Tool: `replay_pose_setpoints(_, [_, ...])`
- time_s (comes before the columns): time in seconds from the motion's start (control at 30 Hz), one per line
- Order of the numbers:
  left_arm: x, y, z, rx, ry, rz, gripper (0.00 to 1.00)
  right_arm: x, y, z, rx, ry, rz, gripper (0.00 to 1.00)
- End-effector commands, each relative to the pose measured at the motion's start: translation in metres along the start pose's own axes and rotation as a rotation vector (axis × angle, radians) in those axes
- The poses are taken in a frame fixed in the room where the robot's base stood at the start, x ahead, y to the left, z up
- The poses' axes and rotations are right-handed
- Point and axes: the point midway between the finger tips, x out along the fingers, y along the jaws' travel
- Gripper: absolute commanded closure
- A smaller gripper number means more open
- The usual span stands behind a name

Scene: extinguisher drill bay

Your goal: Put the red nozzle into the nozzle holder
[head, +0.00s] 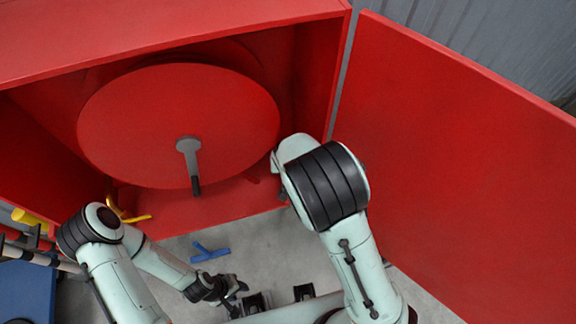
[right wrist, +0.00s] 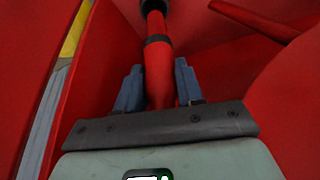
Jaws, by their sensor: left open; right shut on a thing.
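The red nozzle (right wrist: 159,75), with dark bands, shows in the right wrist view. It stands between the blue fingers of my right gripper (right wrist: 157,70), which is shut on it. In the head view my right arm reaches to the right side of the open red cabinet, and its forearm hides the right gripper and the nozzle. My left gripper (head: 236,291) is dark, open and empty, low over the grey floor in front of the cabinet. I cannot make out the nozzle holder for certain in either view.
A large red reel disc (head: 180,110) with a grey crank (head: 189,160) fills the cabinet (head: 230,203). The open cabinet door (head: 460,170) blocks the right. A yellow piece (head: 128,213) sits low in the cabinet. A blue piece (head: 210,252) lies on the floor.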

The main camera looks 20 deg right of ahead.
Motion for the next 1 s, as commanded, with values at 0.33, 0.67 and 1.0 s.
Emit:
replay_pose_setpoints(0.33, [-0.001, 0.0, 0.0, 0.0, 0.0, 0.0, 0.57, 0.0, -0.001, -0.001, 0.0, 0.001, -0.001, 1.0])
replay_pose_setpoints(0.67, [0.008, -0.004, 0.004, -0.002, -0.006, -0.002, 0.57, 0.011, 0.0, 0.004, 0.0, 0.0, 0.0, 1.0])
replay_pose_setpoints(1.0, [0.021, -0.01, 0.008, -0.005, -0.013, -0.005, 0.57, 0.027, 0.0, 0.011, 0.0, 0.0, 0.0, 1.0])
